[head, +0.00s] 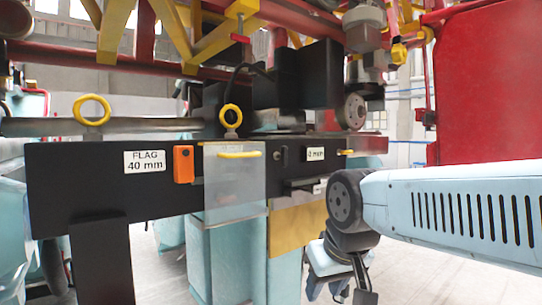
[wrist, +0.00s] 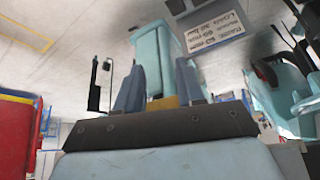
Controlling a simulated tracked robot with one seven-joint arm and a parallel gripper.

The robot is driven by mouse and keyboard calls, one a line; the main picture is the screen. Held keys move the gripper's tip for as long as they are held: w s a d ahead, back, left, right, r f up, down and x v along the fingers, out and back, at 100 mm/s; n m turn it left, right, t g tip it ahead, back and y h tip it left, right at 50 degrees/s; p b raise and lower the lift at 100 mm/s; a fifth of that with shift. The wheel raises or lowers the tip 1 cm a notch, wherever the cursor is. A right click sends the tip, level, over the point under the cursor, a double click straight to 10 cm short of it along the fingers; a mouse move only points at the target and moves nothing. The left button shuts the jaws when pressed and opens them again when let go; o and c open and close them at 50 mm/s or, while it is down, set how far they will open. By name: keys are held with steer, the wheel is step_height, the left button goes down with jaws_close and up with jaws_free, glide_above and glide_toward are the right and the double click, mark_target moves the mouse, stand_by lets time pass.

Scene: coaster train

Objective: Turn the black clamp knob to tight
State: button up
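I cannot make out the black clamp knob for certain. In the head view a small dark round fitting (head: 277,154) sits on the front of the black beam (head: 80,190), right of a clear panel (head: 235,190); I cannot tell whether it is the knob. My gripper (head: 338,288) hangs low in the head view, below and right of the beam and apart from it, partly hidden by my arm. In the wrist view my gripper (wrist: 160,75) has its two blue-grey fingers apart, with nothing held between them.
The beam carries a "FLAG 40 mm" label (head: 145,161), an orange block (head: 183,164) and yellow rings (head: 92,109). A black bracket (head: 302,185) juts out below its right part. A red panel (head: 485,85) stands at right. Open floor shows below.

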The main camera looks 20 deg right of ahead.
steer(key=shift+d, duration=0.15)
steer(key=n+t+y, duration=0.4)
steer(key=t+y, duration=0.3)
steer(key=t, duration=0.4)
glide_toward(286, 155)
steer(key=x, duration=1.1)
steer(key=shift+d, duration=0.15)
jaws_close()
